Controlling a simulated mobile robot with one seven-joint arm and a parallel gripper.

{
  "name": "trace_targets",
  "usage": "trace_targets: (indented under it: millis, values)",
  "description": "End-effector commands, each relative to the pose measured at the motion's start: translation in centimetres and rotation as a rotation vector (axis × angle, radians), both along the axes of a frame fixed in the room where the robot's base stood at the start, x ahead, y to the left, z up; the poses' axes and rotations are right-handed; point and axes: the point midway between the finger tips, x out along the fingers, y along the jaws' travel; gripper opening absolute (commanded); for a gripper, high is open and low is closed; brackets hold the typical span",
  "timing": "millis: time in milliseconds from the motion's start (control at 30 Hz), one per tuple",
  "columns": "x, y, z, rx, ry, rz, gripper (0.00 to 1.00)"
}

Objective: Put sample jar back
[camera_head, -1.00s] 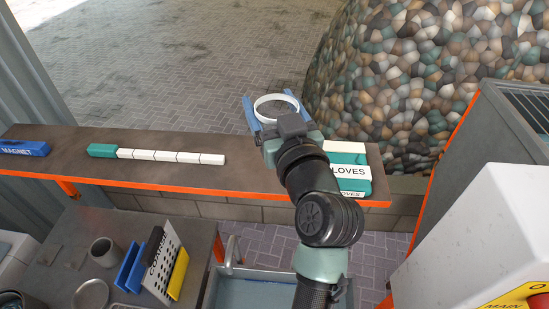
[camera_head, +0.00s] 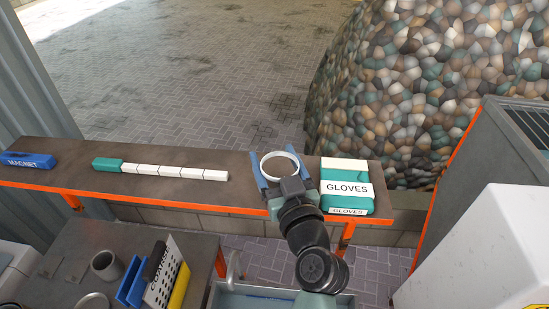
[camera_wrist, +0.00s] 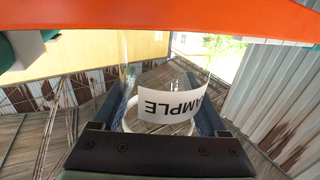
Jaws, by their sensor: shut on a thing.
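The sample jar (camera_wrist: 168,104) is clear, with a white label reading "SAMPLE", upside down in the wrist view. In the head view its white rim (camera_head: 280,154) shows as a ring. My gripper (camera_head: 279,170) is shut on the jar, with a blue finger on each side; the fingers also flank it in the wrist view. The jar appears over the dark shelf (camera_head: 70,160), between the row of white blocks and the gloves box. I cannot tell whether its base is above the shelf or touching it.
A teal gloves box (camera_head: 346,203) is close to the right of my gripper. A teal-ended row of white blocks (camera_head: 173,171) lies to the left, and a blue magnet (camera_head: 28,161) at far left. An orange edge (camera_wrist: 160,22) crosses the wrist view. A pebbled mound (camera_head: 430,90) rises behind.

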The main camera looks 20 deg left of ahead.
Motion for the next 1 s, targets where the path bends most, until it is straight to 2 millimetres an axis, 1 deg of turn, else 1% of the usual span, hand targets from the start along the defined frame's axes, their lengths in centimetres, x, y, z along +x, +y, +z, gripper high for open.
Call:
trace_targets:
  millis: [33,100,167,533,667,1000]
  values:
    - [0.0,0.0,-0.2,-0.001,-0.001,0.0,0.78]
    - [0.0,0.0,0.0,0.0,0.0,0.0,0.9]
    - [0.0,0.0,-0.1,0.0,0.0,0.0,1.0]
    - [-0.1,-0.1,0.3,0.0,0.0,0.0,1.0]
    - [-1.7,-1.3,-0.1,0.0,-0.001,-0.003,1.0]
    - [-7.4,-5.1,-0.2,-0.001,0.0,-0.003,1.0]
